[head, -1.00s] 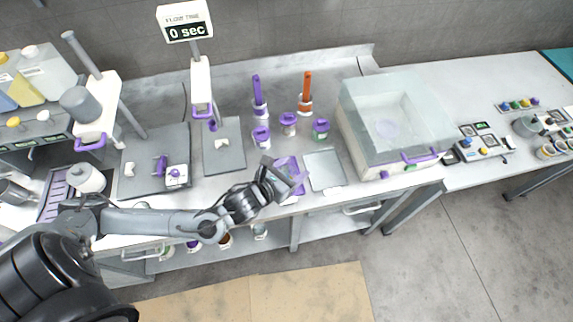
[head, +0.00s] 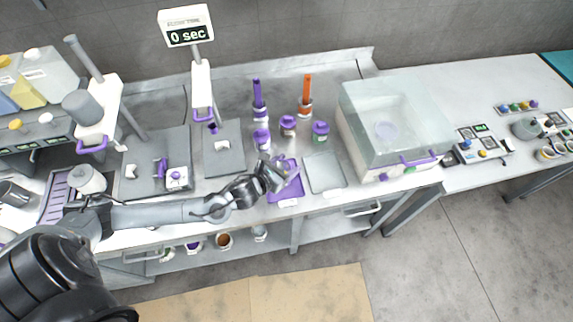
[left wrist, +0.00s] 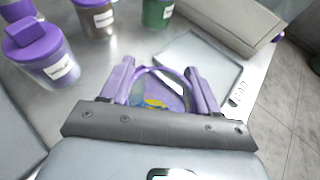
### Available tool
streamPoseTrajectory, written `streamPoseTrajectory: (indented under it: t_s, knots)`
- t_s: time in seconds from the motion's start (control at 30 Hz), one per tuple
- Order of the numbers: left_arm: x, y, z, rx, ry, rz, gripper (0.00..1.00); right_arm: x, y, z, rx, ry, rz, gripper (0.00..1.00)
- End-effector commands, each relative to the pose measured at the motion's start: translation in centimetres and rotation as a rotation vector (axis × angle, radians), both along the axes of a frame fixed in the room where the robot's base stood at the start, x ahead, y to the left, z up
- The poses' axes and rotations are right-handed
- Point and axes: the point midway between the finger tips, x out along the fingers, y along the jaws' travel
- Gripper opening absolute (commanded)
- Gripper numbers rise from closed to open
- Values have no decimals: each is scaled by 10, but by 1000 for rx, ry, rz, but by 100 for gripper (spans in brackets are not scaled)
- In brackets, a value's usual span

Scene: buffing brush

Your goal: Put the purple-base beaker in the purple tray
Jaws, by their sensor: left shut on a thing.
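The purple tray (head: 286,192) lies flat near the bench's front edge, left of a grey tray. My left gripper (head: 286,172) is over the back part of the purple tray in the head view. In the left wrist view, my left gripper (left wrist: 162,78) is shut on the purple-base beaker (left wrist: 157,101), whose curved purple edge shows between the fingers. The gripper body hides the near part of the beaker. I cannot tell whether its base touches the tray. My right gripper is not in view.
The grey tray (head: 325,171) is empty, just right of the purple one. Several purple-lidded jars (head: 320,131) and two upright brushes (head: 259,97) stand behind. A clear-topped box (head: 392,125) stands to the right. Plates with stands are at left.

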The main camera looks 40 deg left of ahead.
Motion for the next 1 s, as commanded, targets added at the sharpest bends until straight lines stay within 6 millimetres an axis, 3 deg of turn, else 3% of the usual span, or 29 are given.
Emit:
streamPoseTrajectory:
  t_s: [0.37, 0.4, 0.53, 1.0]
  knots:
    - [0, 0, -3, 0, -1, 0, 6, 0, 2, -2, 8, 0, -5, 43]
    - [0, 0, -3, 0, -1, 0, 64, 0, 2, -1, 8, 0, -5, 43]
    - [0, 0, -3, 0, -1, 0, 84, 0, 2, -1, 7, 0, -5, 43]
    - [-7, 0, 2, 2, 2, -1, 86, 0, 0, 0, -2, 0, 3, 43]
